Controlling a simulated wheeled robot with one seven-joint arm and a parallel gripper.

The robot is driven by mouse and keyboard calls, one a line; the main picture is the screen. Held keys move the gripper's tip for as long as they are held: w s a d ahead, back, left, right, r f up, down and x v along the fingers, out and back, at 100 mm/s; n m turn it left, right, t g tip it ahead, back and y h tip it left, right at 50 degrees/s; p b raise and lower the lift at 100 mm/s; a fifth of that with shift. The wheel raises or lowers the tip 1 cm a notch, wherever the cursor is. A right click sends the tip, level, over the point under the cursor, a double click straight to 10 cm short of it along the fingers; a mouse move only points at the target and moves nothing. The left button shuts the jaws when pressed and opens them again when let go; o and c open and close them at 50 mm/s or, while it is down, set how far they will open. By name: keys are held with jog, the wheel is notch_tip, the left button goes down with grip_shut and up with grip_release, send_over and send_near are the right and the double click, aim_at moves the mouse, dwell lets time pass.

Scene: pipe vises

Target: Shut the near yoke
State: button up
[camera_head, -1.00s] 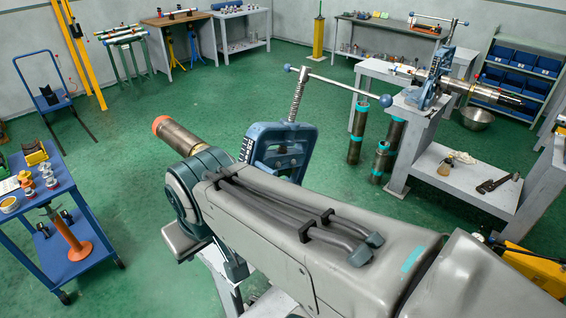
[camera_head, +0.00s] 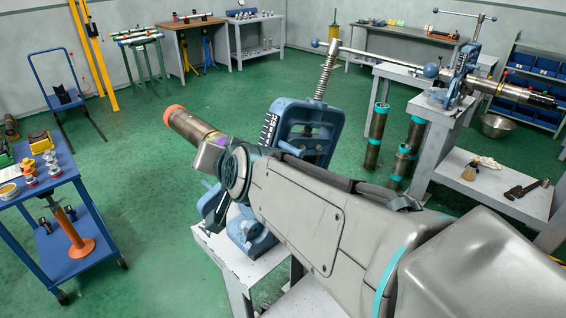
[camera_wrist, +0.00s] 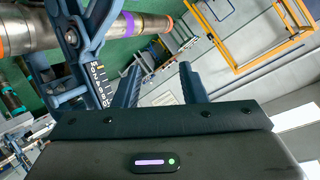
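The near yoke (camera_head: 308,128) is a blue frame with a spring-wrapped screw and a long T-handle (camera_head: 385,58). It leans up and to the right, swung away from the pipe. Blue vise base parts (camera_head: 247,232) show below my arm on a grey stand. The near pipe (camera_head: 190,126) has an orange end and sticks out left of my arm. My arm hides the hinge and gripper in the head view. In the wrist view my gripper (camera_wrist: 160,82) is open, with nothing between its fingers. The yoke's blue frame with a number scale (camera_wrist: 98,78) is left of the fingers, and the pipe (camera_wrist: 120,28) crosses above left.
A far vise (camera_head: 462,75) holds another pipe on a grey bench at right. Upright pipes (camera_head: 376,135) stand on the floor beside it. A blue cart (camera_head: 70,180) with small parts is at left. Green floor is clear between.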

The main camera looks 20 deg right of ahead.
jog(key=w+d+f+m+t+h+b, duration=0.2)
jog(key=w+f+m+t+h+b, duration=0.1)
jog(key=w+m+t+b, duration=0.25)
jog(key=m+g+h+b, duration=0.5)
jog(key=m+h+b, duration=0.8)
jog(key=m+b, duration=0.2)
send_near(289, 151)
jog(key=x, duration=1.3)
jog(key=shift+a, duration=0.1)
grip_shut()
